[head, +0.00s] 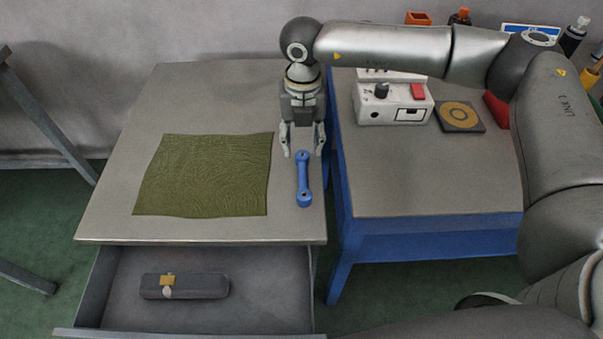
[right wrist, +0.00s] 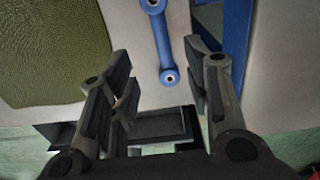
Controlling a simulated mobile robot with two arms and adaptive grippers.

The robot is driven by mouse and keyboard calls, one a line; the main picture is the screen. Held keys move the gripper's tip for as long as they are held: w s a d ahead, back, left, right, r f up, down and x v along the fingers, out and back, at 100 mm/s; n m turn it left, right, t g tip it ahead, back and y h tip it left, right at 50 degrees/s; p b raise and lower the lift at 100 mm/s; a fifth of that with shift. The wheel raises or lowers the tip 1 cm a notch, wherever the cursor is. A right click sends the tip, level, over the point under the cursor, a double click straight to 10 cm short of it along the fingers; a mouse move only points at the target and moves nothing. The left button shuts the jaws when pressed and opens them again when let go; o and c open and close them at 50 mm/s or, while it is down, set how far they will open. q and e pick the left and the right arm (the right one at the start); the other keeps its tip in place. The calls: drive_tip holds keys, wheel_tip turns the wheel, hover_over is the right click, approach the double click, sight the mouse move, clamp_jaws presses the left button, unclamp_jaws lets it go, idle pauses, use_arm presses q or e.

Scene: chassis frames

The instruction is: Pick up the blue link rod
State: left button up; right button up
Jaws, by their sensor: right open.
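The blue link rod (head: 303,181) lies on the grey table top near its right edge, to the right of the green cloth. It runs roughly front to back, with a rounded eye at each end. It also shows in the right wrist view (right wrist: 162,42), ahead of and between the fingers. My right gripper (head: 303,152) is open above the rod's far end, pointing down, with its fingers either side. In the right wrist view the gripper (right wrist: 160,75) has nothing between its fingertips that it grips. My left gripper is not in view.
A green cloth (head: 205,176) covers the table's middle. Below, an open drawer (head: 270,285) holds a dark case (head: 186,286). A blue-framed bench (head: 430,190) stands to the right, with a white control box (head: 385,112) and a dark plate with a ring (head: 459,116).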

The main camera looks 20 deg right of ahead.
hover_over(303, 174)
drive_tip(key=f, duration=0.5)
drive_tip(key=shift+w+f, duration=0.15)
drive_tip(key=shift+w, duration=0.05)
drive_tip(key=f, duration=0.1)
drive_tip(key=f+p, duration=0.1)
drive_tip(key=f, duration=0.2)
drive_tip(key=shift+s+f, duration=0.15)
drive_tip(key=shift+s, duration=0.15)
drive_tip(key=shift+f, duration=0.45)
clamp_jaws()
